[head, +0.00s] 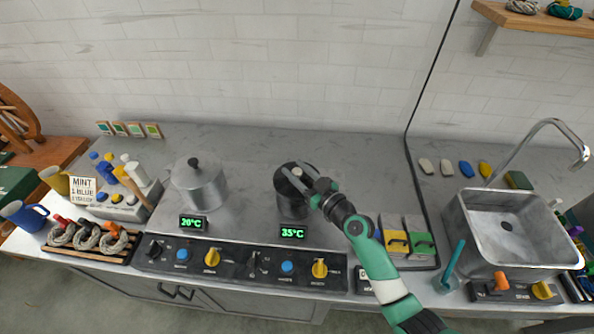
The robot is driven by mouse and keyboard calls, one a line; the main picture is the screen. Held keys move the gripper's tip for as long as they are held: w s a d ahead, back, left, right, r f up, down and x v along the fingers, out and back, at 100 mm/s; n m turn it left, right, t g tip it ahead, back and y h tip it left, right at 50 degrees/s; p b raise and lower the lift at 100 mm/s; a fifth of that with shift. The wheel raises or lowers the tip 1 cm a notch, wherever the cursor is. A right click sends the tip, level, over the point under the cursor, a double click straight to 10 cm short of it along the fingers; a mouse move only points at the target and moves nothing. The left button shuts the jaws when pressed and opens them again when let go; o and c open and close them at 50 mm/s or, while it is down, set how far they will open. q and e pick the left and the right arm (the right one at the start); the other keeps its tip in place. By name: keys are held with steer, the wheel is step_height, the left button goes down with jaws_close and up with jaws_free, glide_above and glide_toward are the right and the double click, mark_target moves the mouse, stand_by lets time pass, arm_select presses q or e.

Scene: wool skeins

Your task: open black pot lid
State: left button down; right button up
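The black pot (291,208) stands on the grey stovetop, behind the display reading 35°C. Its dark lid (281,178) sits at the top of the pot, and a small light knob shows near its middle. My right gripper (300,176) reaches in from the lower right, with its dark fingers over the lid at the knob. The fingers blend with the dark lid, so I cannot tell whether they are closed on the knob. The gripper and wrist hide the right part of the lid. My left gripper is not in view.
A silver lidded pot (201,188) stands to the left, behind a 20°C display (193,223). A control panel (240,263) with several knobs runs along the front. A sink (507,228) with a curved tap is at right. The stovetop between the pots is clear.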

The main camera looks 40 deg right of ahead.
jaws_close()
stand_by(1.1)
